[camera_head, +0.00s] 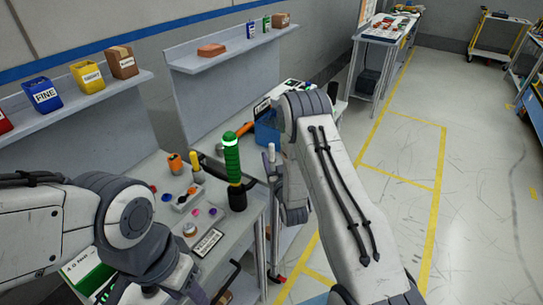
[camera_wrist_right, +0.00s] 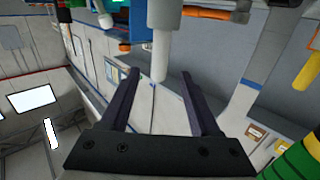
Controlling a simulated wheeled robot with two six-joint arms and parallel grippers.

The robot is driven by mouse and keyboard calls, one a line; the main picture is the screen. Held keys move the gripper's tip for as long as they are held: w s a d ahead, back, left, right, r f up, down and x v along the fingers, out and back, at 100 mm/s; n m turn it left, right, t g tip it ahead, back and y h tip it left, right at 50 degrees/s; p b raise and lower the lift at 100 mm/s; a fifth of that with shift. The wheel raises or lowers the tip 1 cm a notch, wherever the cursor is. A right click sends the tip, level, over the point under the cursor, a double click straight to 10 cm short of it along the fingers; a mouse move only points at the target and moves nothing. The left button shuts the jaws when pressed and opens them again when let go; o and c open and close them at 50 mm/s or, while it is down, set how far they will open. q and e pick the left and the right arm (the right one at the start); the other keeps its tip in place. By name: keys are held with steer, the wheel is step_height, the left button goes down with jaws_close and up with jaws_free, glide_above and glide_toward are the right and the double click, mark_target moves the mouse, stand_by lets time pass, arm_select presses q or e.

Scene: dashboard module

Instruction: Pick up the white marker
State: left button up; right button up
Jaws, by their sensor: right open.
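The white marker appears to be the pale upright cylinder (camera_head: 271,153) beside my right arm in the head view. In the head view my right arm hides most of that gripper. My left arm is at the lower left, and its finger state is unclear.
An orange-handled tool (camera_head: 237,131) and blue bin (camera_head: 267,135) lie behind. Small coloured parts sit on the grey bench (camera_head: 176,218). A wall shelf (camera_head: 75,107) holds bins.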

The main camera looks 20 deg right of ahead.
mark_target(272, 150)
steer(key=w, duration=0.1)
steer(key=w+p, duration=0.1)
steer(key=w, duration=0.1)
steer(key=shift+w+d+r+p, duration=0.25)
steer(key=shift+w+d+p, duration=0.05)
steer(key=shift+p, duration=0.05)
steer(key=shift+w+d+f, duration=0.1)
steer(key=shift+w+f, duration=0.05)
steer(key=shift+w, duration=0.4)
jaws_close()
